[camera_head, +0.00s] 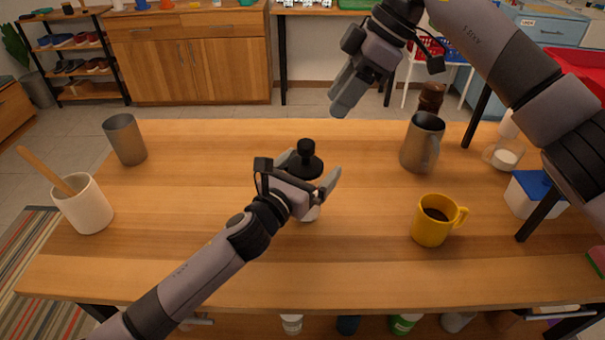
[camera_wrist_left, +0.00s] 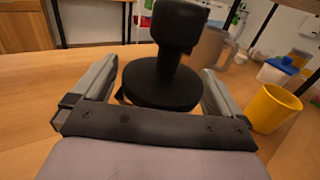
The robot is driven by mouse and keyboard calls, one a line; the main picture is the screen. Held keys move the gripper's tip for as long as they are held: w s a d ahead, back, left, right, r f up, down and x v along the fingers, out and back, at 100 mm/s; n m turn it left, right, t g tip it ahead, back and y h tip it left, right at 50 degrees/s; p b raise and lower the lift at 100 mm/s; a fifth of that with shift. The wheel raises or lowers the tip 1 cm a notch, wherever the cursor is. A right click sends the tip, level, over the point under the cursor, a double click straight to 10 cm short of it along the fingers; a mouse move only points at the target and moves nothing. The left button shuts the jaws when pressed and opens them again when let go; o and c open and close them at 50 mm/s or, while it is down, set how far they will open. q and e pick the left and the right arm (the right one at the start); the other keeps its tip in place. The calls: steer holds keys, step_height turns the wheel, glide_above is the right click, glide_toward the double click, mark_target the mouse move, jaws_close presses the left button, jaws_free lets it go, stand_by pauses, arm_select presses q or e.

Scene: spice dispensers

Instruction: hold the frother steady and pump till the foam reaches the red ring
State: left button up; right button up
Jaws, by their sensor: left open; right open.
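The frother stands upright on the wooden table, with a black lid and pump knob (camera_head: 306,160) on top and a pale body partly hidden behind my left gripper. In the left wrist view its black lid and knob (camera_wrist_left: 165,82) sit between the two fingers. My left gripper (camera_head: 316,175) is open, with one finger on each side of the frother; whether they touch it I cannot tell. My right gripper (camera_head: 338,100) is open and empty, raised behind and to the right of the frother. No foam or red ring can be seen from here.
A yellow mug (camera_head: 432,222) with dark liquid stands right of the frother. A metal pitcher (camera_head: 421,142) stands behind it. A grey cup (camera_head: 126,138) and a white crock (camera_head: 84,205) with a wooden handle are at the left. The table's front middle is clear.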

arm_select(q)
steer(key=shift+w+d, duration=0.1)
steer(key=c, duration=1.3)
steer(key=shift+o, duration=0.2)
